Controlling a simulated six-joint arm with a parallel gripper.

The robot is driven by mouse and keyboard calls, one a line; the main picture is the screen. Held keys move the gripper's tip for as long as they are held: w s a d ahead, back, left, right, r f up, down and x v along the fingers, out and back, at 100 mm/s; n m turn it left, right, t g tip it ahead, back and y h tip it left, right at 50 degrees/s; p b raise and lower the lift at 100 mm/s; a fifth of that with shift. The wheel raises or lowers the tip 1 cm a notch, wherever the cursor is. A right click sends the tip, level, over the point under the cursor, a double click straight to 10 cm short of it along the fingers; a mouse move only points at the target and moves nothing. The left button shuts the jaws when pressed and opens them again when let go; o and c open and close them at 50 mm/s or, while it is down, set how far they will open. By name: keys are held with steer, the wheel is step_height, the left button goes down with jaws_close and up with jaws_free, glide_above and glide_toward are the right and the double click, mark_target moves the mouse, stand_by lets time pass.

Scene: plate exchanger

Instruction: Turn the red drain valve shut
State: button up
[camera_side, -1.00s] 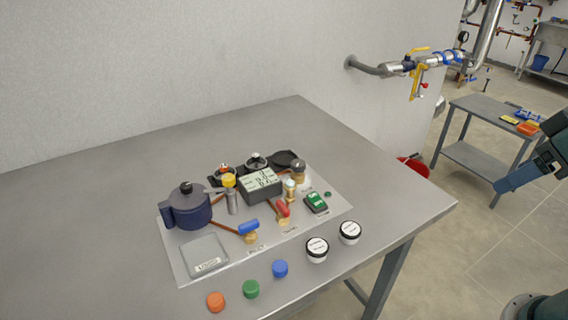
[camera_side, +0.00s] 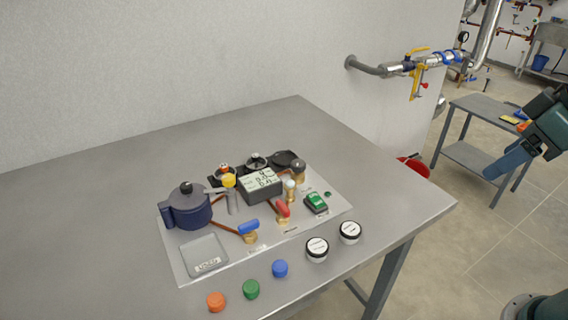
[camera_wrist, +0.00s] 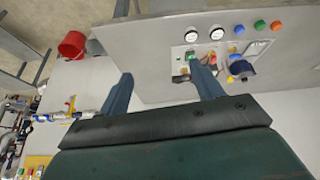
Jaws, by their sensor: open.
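A red valve handle (camera_side: 283,208) sits on a brass body on the table panel, just right of the blue valve handle (camera_side: 249,227). In the wrist view the red handle (camera_wrist: 212,57) shows small, near the tip of one finger. A small red knob (camera_side: 424,86) also hangs on the wall pipe; I cannot tell from the picture which is the drain valve. My gripper (camera_wrist: 163,84) is open and empty, its two fingers wide apart. In the side view one blue-grey finger (camera_side: 509,161) shows at the right edge, far from the table panel.
A dark blue pot (camera_side: 188,212), a grey display box (camera_side: 260,184) and a green device (camera_side: 316,203) crowd the panel. White-topped jars (camera_side: 317,249) and coloured caps (camera_side: 280,268) line the front. The wall pipe (camera_side: 370,68) and a side bench (camera_side: 468,152) stand right.

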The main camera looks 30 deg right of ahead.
steer(key=w+a+r+n+g, duration=0.1)
steer(key=w+a+r+n, duration=0.25)
steer(key=w, duration=0.55)
steer(key=n+g, duration=0.4)
steer(key=n, duration=0.9)
glide_above(283, 205)
step_height(283, 205, down, 13)
steer(key=shift+r, duration=0.2)
steer(key=shift+f, duration=0.1)
step_height(283, 205, down, 14)
steer(key=shift+r, duration=0.2)
steer(key=c, duration=1)
